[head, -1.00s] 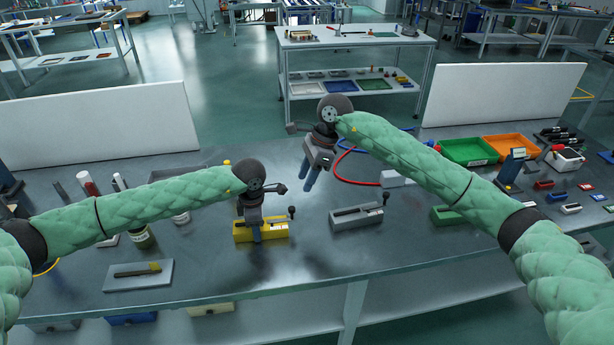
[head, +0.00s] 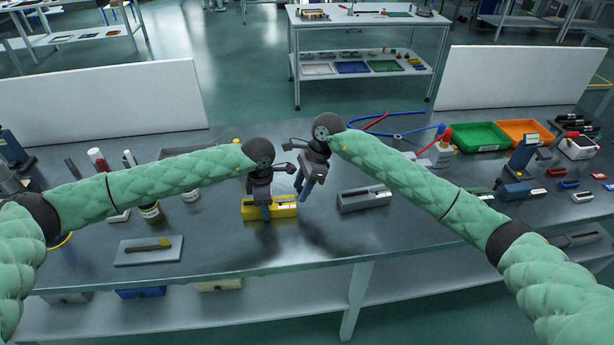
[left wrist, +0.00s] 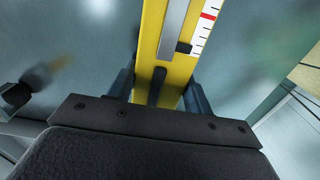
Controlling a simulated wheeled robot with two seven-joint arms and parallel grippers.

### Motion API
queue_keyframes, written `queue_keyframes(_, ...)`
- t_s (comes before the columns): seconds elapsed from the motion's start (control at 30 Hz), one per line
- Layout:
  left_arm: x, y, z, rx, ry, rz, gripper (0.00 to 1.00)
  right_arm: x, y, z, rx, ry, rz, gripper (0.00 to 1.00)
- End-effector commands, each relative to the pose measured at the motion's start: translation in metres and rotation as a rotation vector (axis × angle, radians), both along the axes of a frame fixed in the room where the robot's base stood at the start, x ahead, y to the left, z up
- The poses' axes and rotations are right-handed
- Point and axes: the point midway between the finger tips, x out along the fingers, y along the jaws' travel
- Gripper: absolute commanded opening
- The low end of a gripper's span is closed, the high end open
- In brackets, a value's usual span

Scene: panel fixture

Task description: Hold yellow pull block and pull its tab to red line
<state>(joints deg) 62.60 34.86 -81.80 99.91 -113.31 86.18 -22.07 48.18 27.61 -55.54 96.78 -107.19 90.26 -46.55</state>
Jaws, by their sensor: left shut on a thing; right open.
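The yellow pull block (head: 286,210) stands on the grey bench, and it also shows in the left wrist view (left wrist: 151,40). My left gripper (head: 265,214) is shut on the block, its fingers on both sides; they also show in the left wrist view (left wrist: 160,92). On the block's top are a grey slide (left wrist: 173,30), a small dark piece (left wrist: 184,47) and a white scale with a red line (left wrist: 208,16). The dark piece is short of the red line. My right gripper (head: 303,190) is open, above and beside the block's right end, apparently empty. I cannot make out the tab in the head view.
A similar grey block (head: 365,200) stands just right of the yellow one. A plate with a dark bar (head: 148,250) lies at the left front. Green (head: 478,137) and orange (head: 524,132) trays are at the back right. Bench in front is clear.

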Motion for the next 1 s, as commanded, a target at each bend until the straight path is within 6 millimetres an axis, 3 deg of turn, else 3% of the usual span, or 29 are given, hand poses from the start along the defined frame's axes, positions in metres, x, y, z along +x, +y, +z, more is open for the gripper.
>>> queue_keyframes(0.47, 0.0002, -0.0002, 0.0006, 0.000, -0.001, 0.000, 0.17, -0.0012, 0.0040, -0.0110, -0.001, -0.001, 0.000, 0.44)
queue_keyframes(0.7, 0.0002, -0.0002, 0.0006, 0.000, -0.001, 0.000, 0.17, -0.0013, 0.0039, -0.0110, -0.001, -0.001, 0.000, 0.00)
queue_keyframes(1.0, 0.0002, -0.0002, 0.0006, 0.000, -0.001, 0.000, 0.17, -0.0010, 0.0024, -0.0108, -0.001, -0.001, 0.000, 0.00)
